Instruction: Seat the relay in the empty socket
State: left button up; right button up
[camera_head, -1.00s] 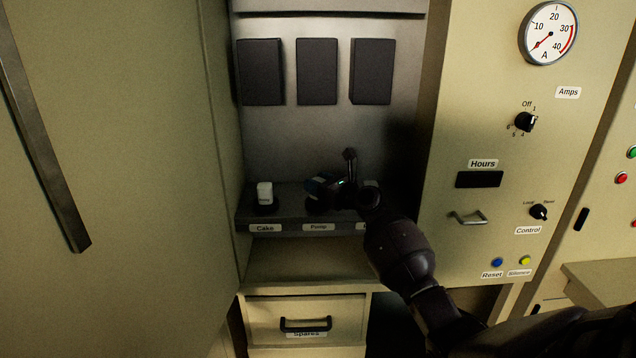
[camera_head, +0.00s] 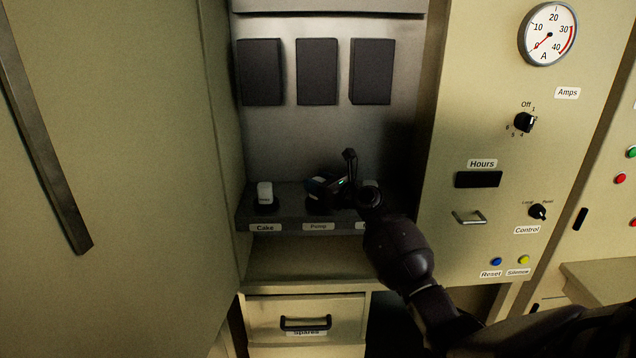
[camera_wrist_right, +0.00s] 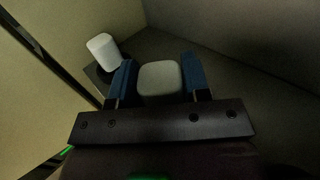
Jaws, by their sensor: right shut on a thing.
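My right gripper (camera_head: 318,187) is over the shelf at the socket labelled Pump. In the right wrist view, its two blue-padded fingers (camera_wrist_right: 158,82) are shut on a pale grey relay (camera_wrist_right: 159,78). The head view hides most of this relay behind the gripper, and I cannot tell whether it is seated or just above the socket. A dark socket (camera_head: 313,206) shows partly beneath the gripper. Another white relay (camera_head: 265,193) stands upright in the Cake socket (camera_head: 266,208) to the left; it also shows in the right wrist view (camera_wrist_right: 103,51). My left gripper is not in view.
The grey shelf (camera_head: 285,222) carries labels on its front; my arm partly covers the right one. Several dark blocks (camera_head: 317,71) are on the back wall. An open cabinet door (camera_head: 120,150) stands left, a control panel (camera_head: 495,190) right. A drawer (camera_head: 305,318) is below.

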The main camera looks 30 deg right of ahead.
aim_at(332, 212)
jog(key=shift+f+b, duration=0.35)
jog(key=shift+f, duration=0.25)
dwell(0.3)
jog(key=o, duration=0.7)
jog(key=shift+c, duration=0.2)
jog(key=shift+s, duration=0.1)
jog(key=shift+s+d+r+p, duration=0.1)
jog(key=shift+s+p, duration=0.35)
jog(key=shift+p+v, duration=0.95)
jog(key=shift+v, duration=0.9)
jog(key=p+v, duration=0.2)
jog(key=v, duration=0.4)
